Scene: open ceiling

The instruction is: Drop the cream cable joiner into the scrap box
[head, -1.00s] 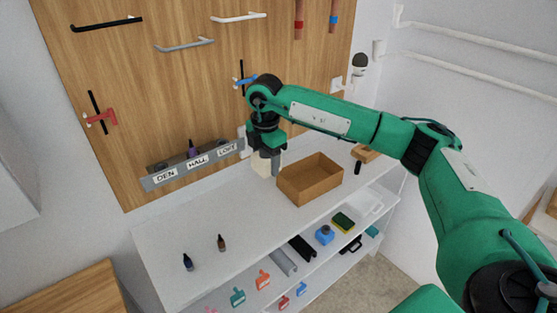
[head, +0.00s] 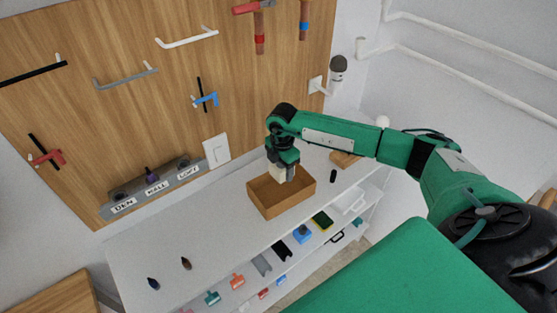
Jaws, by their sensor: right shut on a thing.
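The cream cable joiner (head: 276,173) is a small pale block held at the lower end of my right gripper (head: 286,175). My right gripper is shut on it and points down over the scrap box. The joiner's far side is partly hidden by the gripper. The scrap box (head: 268,209) is an open brown box on the white worktop. The joiner shows at or just above the box's opening, near its back side; its exact height is hard to tell. My left gripper is not in view.
A grey rack (head: 152,189) with DEN, HALL and LOFT labels stands along the wooden back panel. A wooden block (head: 345,159) lies right of the box. Shelves below hold several items.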

